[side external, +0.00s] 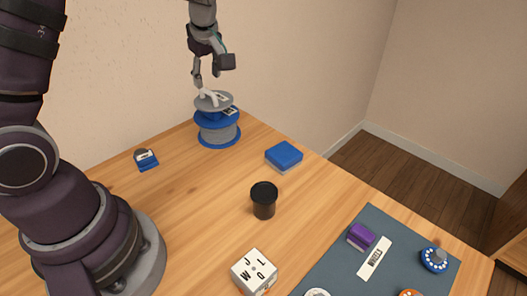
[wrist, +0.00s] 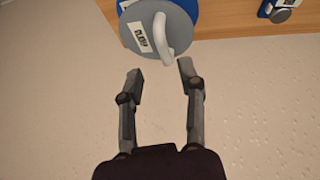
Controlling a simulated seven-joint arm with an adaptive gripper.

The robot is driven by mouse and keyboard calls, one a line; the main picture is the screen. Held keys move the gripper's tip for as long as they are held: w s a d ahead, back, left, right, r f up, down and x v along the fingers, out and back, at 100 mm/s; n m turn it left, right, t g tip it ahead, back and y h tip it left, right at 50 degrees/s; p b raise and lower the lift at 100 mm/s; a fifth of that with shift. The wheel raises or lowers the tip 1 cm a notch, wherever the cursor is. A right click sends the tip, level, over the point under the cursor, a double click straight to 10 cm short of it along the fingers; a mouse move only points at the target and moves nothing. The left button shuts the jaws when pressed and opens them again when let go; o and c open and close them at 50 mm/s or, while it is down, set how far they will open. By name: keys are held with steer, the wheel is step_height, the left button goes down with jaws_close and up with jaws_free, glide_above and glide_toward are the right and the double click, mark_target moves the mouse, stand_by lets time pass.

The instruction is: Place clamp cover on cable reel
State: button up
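The clamp cover (side external: 224,99) is a grey disc with a white arched handle and a label. It sits over the cable reel (side external: 218,133), which has blue flanges and a grey winding, at the table's far corner. Whether the cover lies fully flat on the reel I cannot tell. In the wrist view the cover (wrist: 178,20) is at the top, with a blue edge of the reel (wrist: 108,8) behind it. My gripper (wrist: 160,72) is open and empty; the handle is just beyond its fingertips. In the side view my gripper (side external: 198,82) is just above the handle.
A small blue holder with a grey part (side external: 147,160) is left of the reel. A blue box (side external: 284,157), a black cup (side external: 264,201) and a white lettered cube (side external: 254,270) stand on the table. A grey mat (side external: 325,268) holds several dial-phone parts.

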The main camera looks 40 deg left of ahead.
steer(key=v, duration=0.9)
steer(key=s+d+f+m+t+h, duration=0.1)
steer(key=s+d+m+h, duration=0.1)
steer(key=s+d+m, duration=0.3)
steer(key=s+d+f+m+t+h, duration=0.1)
steer(key=s+d+m, duration=0.4)
steer(key=m, duration=0.8)
steer(key=s+t+h, duration=0.1)
steer(key=s, duration=0.2)
steer(key=shift+f+m+h, duration=0.25)
steer(key=shift+m+h, duration=0.05)
